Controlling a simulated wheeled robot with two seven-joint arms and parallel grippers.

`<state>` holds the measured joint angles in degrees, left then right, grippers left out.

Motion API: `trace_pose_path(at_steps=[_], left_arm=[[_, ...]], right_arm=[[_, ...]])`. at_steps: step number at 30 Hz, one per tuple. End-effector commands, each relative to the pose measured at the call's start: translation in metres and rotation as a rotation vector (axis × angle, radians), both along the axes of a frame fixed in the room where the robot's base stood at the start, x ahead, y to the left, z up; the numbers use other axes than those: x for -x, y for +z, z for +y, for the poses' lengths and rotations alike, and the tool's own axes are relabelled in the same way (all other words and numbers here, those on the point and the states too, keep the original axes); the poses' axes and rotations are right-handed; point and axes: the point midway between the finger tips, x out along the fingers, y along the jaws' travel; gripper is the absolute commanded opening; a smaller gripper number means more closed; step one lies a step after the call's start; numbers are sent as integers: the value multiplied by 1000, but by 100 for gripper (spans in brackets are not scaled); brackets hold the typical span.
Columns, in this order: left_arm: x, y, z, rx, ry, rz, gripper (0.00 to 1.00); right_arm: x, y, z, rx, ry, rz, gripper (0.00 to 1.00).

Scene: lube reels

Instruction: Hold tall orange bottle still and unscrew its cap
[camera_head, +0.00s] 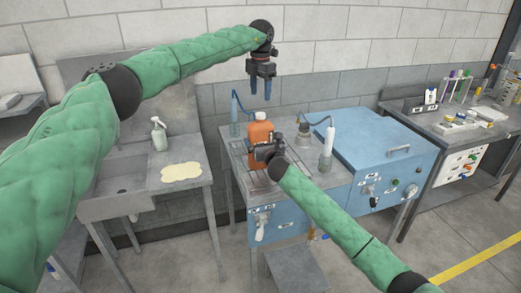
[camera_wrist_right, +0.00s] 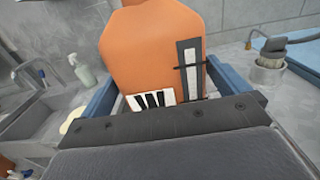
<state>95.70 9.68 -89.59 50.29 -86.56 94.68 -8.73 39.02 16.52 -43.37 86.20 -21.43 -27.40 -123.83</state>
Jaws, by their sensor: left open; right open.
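The tall orange bottle (camera_head: 260,131) stands upright on the blue bench; its light cap (camera_head: 259,115) is at the top. In the right wrist view the bottle (camera_wrist_right: 150,55) fills the middle, with its top cut off. My right gripper (camera_head: 262,150) is open at the bottle's front, low on its body. Its blue fingers (camera_wrist_right: 158,88) show on either side of the bottle, with the left one close to it; contact cannot be told. My left gripper (camera_head: 261,99) is open and empty, pointing down above the cap with a gap between.
A blue bench (camera_head: 290,225) carries the bottle, a grey metal container (camera_head: 304,136) with a blue spout and a white-topped cylinder (camera_head: 327,145). A blue cabinet (camera_head: 375,150) stands right.

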Motion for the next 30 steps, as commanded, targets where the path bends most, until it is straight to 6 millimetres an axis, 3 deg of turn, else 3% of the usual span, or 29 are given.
trace_pose_path(at_steps=[6, 17, 27, 30], left_arm=[[0, 0, 0, 0, 0, 0, 57], [0, 0, 0, 1, 0, -1, 57], [0, -2, 0, 1, 0, 2, 57], [1, -11, -1, 3, -1, 12, 57]], right_arm=[[-18, 0, 6, 0, 0, 0, 100], [-22, 0, 7, 0, 0, 0, 100], [-22, 0, 7, 0, 0, 0, 33], [-22, 0, 7, -1, 0, 0, 31]])
